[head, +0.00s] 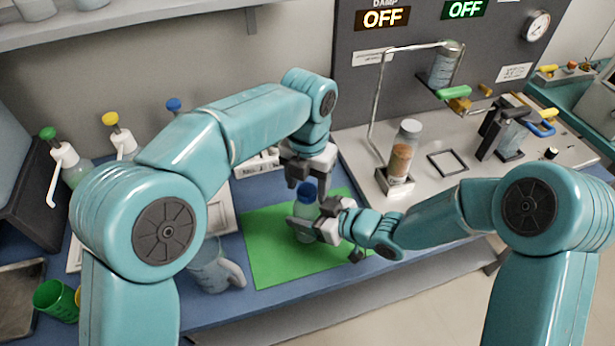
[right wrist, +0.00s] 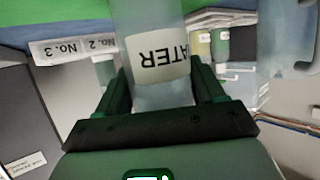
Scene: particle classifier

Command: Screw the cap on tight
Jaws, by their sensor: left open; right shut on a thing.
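A bottle (head: 303,212) with a blue cap (head: 307,190) on its top stands upright over the green mat (head: 265,262). My right gripper (head: 318,224) is shut on the bottle's body from the right side. In the right wrist view the bottle (right wrist: 150,25) sits between both fingers, its label ending in "ATER" upside down. My left gripper (head: 305,180) is open and points down just above the cap; I cannot tell whether its fingers touch the cap. How tightly the cap sits does not show.
A clear wash bottle or jug (head: 212,268) stands left of the mat. Spray bottles with green (head: 47,133) and yellow (head: 110,118) tops stand at the back left. A jar of brown grains (head: 402,155) stands on the metal bench at right. The front of the mat is clear.

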